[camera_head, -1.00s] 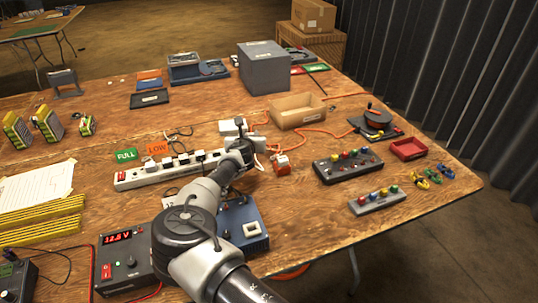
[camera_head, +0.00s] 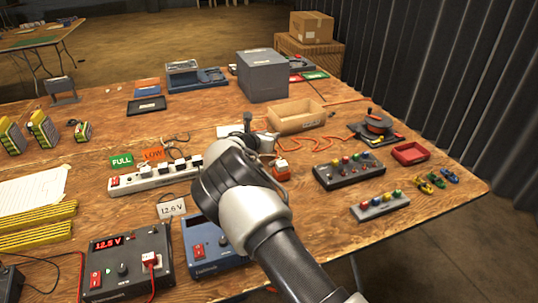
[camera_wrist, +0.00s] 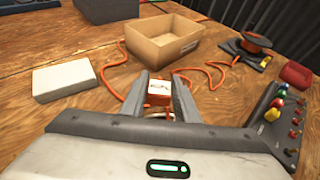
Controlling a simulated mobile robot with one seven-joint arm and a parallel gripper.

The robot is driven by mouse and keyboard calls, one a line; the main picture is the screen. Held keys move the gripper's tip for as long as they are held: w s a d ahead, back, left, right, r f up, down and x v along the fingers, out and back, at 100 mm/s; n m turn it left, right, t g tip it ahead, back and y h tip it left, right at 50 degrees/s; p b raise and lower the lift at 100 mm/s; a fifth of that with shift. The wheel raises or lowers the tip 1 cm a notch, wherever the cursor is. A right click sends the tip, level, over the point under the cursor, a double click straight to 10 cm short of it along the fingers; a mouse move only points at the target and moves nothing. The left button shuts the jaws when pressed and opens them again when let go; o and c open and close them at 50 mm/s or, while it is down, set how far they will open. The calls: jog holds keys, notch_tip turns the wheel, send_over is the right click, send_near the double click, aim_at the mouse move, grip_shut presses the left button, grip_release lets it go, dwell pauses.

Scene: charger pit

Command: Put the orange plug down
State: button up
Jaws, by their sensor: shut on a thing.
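The orange plug (camera_wrist: 160,92) is a small orange block with a pale, marked top face. In the wrist view it sits between the two grey fingers of my gripper (camera_wrist: 161,98), which is shut on it. An orange cord runs behind the fingers. In the head view the plug (camera_head: 281,171) shows just right of my arm, low over or on the wooden table (camera_head: 300,205). I cannot tell whether it touches the wood. My fingers are mostly hidden in the head view.
An open cardboard box (camera_head: 298,118) stands beyond the plug, with a white block (camera_wrist: 65,80) to its left. A button box (camera_head: 349,169) is to the right, near a cable reel (camera_head: 375,126). A white power strip (camera_head: 155,179) lies left. Bare wood lies between them.

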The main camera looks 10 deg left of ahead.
aim_at(269, 157)
jog(key=shift+f+b, duration=0.55)
jog(key=shift+f, duration=2.55)
jog(key=shift+f, duration=0.15)
jog(key=o, duration=1.1)
